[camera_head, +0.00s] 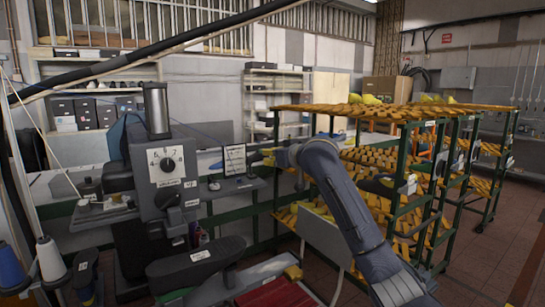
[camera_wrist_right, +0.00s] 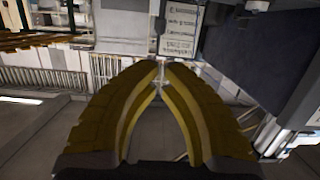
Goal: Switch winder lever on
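The grey machine (camera_head: 165,165) with a numbered dial stands left of centre in the head view. A small paper sign (camera_head: 235,158) is on its right side, and a printed sign also shows in the right wrist view (camera_wrist_right: 181,28). My right gripper (camera_head: 262,158) is just right of the sign. In the right wrist view its yellow fingers (camera_wrist_right: 161,66) come together at the tips below the sign. A thin pale metal piece (camera_wrist_right: 161,72) shows at the tips; I cannot tell whether it is the winder lever or is gripped. My left gripper is not in view.
Thread cones (camera_head: 50,260) stand at the lower left. A dark padded machine arm (camera_head: 195,262) lies in front. Shelves with boxes line the back wall. Floor shows at the right.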

